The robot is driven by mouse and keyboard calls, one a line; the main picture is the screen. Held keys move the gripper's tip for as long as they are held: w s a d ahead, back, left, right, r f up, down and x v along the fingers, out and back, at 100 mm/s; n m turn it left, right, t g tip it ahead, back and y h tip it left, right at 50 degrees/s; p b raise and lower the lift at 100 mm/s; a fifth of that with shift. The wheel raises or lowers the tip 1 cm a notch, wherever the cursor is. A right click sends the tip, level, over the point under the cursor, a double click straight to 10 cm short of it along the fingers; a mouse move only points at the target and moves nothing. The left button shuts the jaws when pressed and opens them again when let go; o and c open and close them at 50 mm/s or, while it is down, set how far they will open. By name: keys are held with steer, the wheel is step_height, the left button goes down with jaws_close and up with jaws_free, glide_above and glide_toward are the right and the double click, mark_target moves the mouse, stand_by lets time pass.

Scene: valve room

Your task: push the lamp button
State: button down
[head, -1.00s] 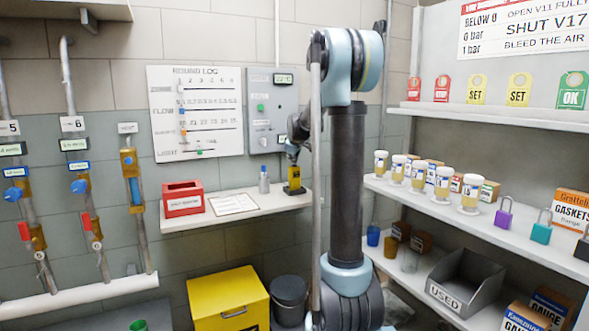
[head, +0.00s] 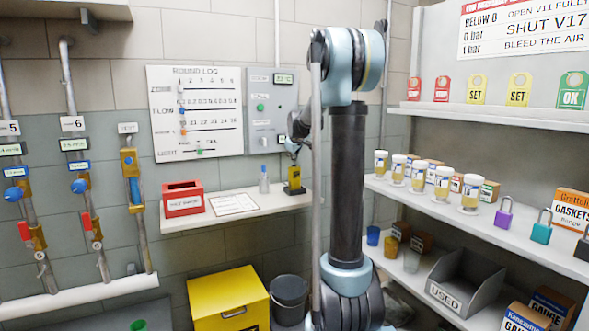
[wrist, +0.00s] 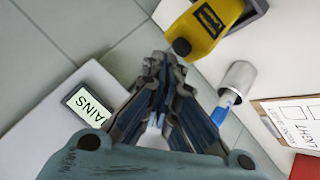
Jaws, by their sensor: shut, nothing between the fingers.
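A yellow block-shaped device (head: 294,188) with a dark label stands at the right end of the wall shelf; it may be the lamp. It also shows in the wrist view (wrist: 215,28), with a dark round knob or button (wrist: 181,46) on its near end. My gripper (head: 292,155) is just above it in the head view. In the wrist view my gripper (wrist: 164,62) is shut and empty, its fingertips close to the dark round part. I cannot tell whether they touch. My column hides part of the arm in the head view.
A grey wall panel (head: 260,90) with a green button (head: 260,108) is behind the gripper. Its display (wrist: 88,104) is close on the left in the wrist view.

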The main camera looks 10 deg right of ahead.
steer(key=shift+r, duration=0.1)
steer(key=shift+r, duration=2.9)
steer(key=s+d+f+m+g, duration=0.15)
steer(key=s+f, duration=0.35)
steer(key=s, duration=1.1)
steer(key=s+a+f+m+g, duration=0.1)
steer(key=s+f+m+g, duration=0.35)
steer(key=s, duration=1.25)
steer(key=s+f+m, duration=0.1)
steer(key=s+f, duration=0.8)
steer(key=s, duration=0.2)
steer(key=s+f+m+g, duration=0.1)
steer(key=s+f, duration=0.8)
steer(key=s, duration=0.3)
steer(key=shift+s+d+m, duration=0.2)
steer(key=shift+d+m, duration=0.15)
steer(key=shift+m, duration=0.05)
steer(key=shift+w+f, duration=0.1)
steer(key=shift+w+f, duration=0.15)
steer(key=shift+w, duration=0.2)
